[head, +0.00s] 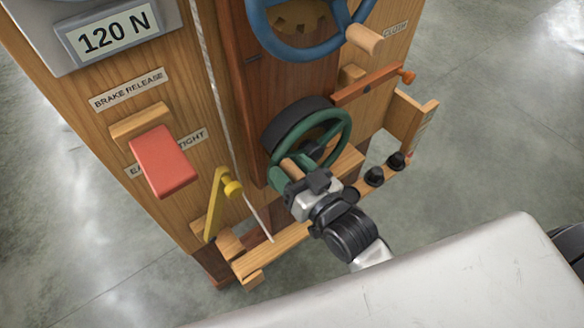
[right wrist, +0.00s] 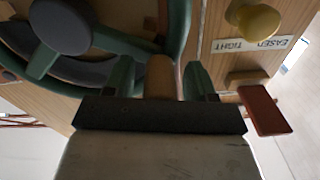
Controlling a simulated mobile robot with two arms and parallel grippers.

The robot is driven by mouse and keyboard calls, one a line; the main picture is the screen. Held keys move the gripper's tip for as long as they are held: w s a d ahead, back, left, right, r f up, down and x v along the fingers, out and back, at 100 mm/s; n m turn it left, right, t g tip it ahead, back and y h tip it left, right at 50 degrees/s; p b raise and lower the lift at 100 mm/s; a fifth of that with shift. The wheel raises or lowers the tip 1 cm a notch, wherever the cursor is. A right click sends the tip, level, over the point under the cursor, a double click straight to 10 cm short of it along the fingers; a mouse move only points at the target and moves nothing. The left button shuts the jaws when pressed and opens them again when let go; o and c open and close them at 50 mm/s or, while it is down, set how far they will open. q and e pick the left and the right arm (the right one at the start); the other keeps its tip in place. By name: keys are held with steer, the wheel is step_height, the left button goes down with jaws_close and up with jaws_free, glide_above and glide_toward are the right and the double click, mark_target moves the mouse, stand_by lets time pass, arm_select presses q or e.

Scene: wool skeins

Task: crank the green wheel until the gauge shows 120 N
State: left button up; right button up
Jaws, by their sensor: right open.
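The gauge (head: 113,34) at the upper left reads 120 N. The green wheel (head: 345,130) stands on the front of the wooden machine, and part of its rim and hub shows in the right wrist view (right wrist: 45,62). Its wooden handle (head: 289,167) sticks out toward me at the wheel's lower left. My right gripper (head: 303,182) is at this handle. In the right wrist view the open fingers stand on either side of the handle (right wrist: 160,75), with gaps that look narrow; I cannot tell whether either touches it. My left gripper is out of view.
A blue wheel (head: 291,45) with a wooden handle is above the green wheel. A red brake release paddle (head: 163,160) and a yellow lever (head: 215,202) are to the left.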

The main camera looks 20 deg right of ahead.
steer(key=shift+c, duration=0.5)
jaws_close()
steer(key=shift+d+r+m+p, duration=0.15)
steer(key=shift+r+m+p, duration=0.15)
steer(key=shift+r+p, duration=0.35)
steer(key=shift+w+d+m+p, duration=0.1)
steer(key=shift+d+m+p, duration=0.1)
steer(key=shift+m+p, duration=0.25)
steer(key=shift+f, duration=0.1)
steer(key=shift+o, duration=0.5)
jaws_free()
